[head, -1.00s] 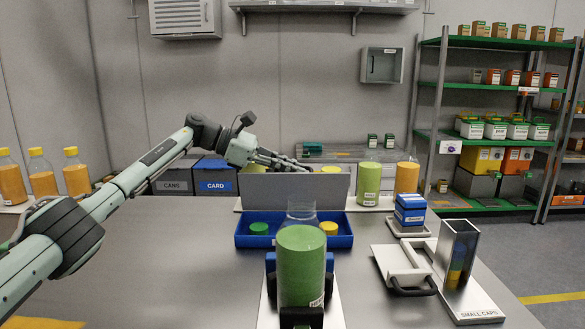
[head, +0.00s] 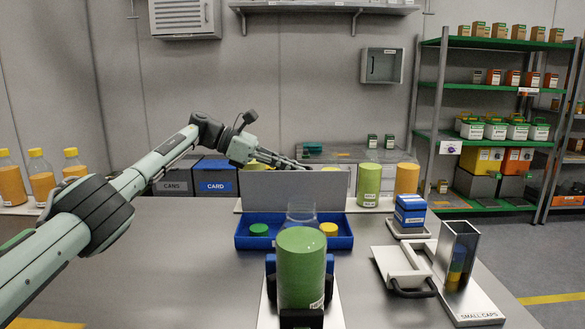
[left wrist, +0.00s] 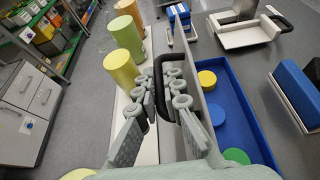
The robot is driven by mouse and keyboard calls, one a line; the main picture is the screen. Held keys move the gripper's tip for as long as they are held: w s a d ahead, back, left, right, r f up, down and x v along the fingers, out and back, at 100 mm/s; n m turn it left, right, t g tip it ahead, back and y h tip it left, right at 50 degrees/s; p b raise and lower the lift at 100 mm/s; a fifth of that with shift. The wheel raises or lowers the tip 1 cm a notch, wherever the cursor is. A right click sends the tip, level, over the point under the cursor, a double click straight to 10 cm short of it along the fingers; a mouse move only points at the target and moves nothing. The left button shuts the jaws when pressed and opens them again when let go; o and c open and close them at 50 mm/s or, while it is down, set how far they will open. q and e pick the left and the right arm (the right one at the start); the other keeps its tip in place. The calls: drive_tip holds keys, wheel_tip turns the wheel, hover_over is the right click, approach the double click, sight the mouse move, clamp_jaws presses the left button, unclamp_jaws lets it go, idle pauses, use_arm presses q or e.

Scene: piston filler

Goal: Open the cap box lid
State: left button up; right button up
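The cap box (head: 243,241) is a blue tray in the middle of the table in the head view; it also shows in the left wrist view (left wrist: 262,135). Its grey lid (head: 290,192) stands roughly upright at the back edge, so the box is open. Green (head: 259,229) and yellow (head: 329,228) caps show inside; a blue cap (left wrist: 217,115) shows in the left wrist view. My left gripper (left wrist: 160,88) has its fingers on either side of the lid's black handle (left wrist: 161,62), close against it. The head view hides much of this grip behind the lid. My right gripper is not in view.
A green cylinder (head: 301,266) stands in a holder in front of the box. A blue box (head: 410,210), a white frame with a black handle (head: 402,268) and a clear-walled small-caps holder (head: 458,258) stand at the right. Table space at the left is clear.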

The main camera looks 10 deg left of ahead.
use_arm(q)
drive_tip(key=shift+o, duration=1)
drive_tip(key=shift+a+f, duration=0.1)
drive_tip(key=shift+f, duration=0.2)
drive_tip(key=v, duration=0.7)
drive_tip(key=shift+a+r, duration=0.25)
